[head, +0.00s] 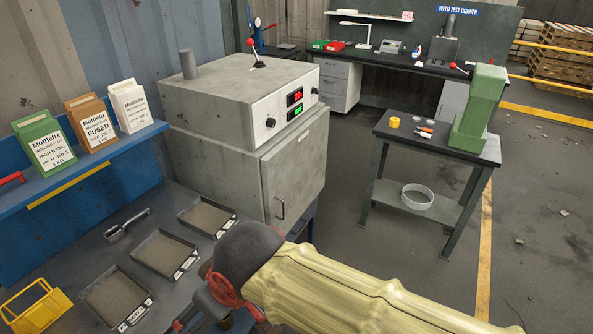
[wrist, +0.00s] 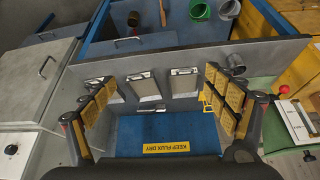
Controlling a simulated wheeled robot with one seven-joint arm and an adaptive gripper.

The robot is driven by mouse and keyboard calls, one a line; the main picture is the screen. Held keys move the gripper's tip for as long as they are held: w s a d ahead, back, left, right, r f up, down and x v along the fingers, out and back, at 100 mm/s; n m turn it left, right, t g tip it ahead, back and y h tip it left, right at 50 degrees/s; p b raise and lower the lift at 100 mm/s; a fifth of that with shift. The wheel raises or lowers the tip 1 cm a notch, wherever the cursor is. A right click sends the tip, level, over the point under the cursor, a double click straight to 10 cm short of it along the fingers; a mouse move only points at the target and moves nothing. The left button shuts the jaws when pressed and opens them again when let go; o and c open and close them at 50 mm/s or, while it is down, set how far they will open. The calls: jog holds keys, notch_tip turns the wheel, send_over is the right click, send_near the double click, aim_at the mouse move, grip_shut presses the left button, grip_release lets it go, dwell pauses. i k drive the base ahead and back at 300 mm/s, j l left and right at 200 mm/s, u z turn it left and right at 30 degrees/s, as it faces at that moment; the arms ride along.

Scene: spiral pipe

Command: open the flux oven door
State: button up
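The flux oven (head: 215,150) is a grey cabinet with a control box showing red and green digits. Its front door (head: 300,172) looks shut, with a vertical bar handle (head: 280,208) at the lower left. My gripper (wrist: 162,105) is open and empty in the wrist view, its yellow-padded fingers wide apart. In the head view the gripper is low in front of the oven, left of the handle and apart from it, mostly hidden by my dark wrist. A pale grey panel with a bar handle (wrist: 47,66) at the wrist view's left appears to be the oven door.
Flux trays (head: 207,217) and a yellow basket (head: 35,306) lie on the bench by my gripper. Flux boxes (head: 90,124) stand on a blue shelf at left. A small table (head: 400,150) stands to the right. Open floor lies between it and the oven.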

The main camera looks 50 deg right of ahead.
aim_at(294, 173)
jog(key=z, duration=1.7)
jog(key=i+j+u, duration=0.1)
jog(key=j, duration=0.2)
jog(key=i, duration=0.05)
